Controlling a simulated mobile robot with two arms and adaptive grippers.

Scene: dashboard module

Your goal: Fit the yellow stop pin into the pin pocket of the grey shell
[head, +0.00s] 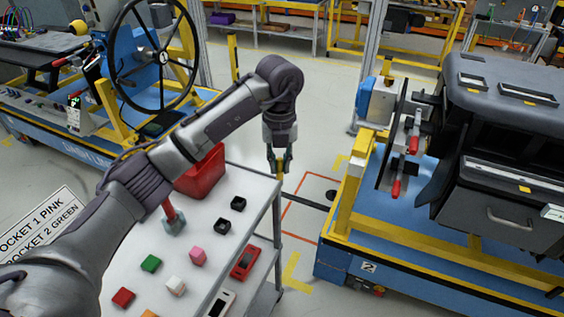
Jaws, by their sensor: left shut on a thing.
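My left gripper (280,168) points down beside the far right edge of the white cart top. It is shut on the yellow stop pin (279,177), of which only a small yellow bit shows between the fingertips. The grey shell (505,130) is the large dark dashboard body on the stand at the right, well apart from the gripper. I cannot make out its pin pocket. My right gripper is not in view.
The white cart top (232,190) carries a red bin (203,172), two black square holders and several coloured blocks. Floor separates the cart from the blue and yellow stand (335,262). Red-handled clamps (396,188) stick out at the shell's left. A steering wheel stand is at left.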

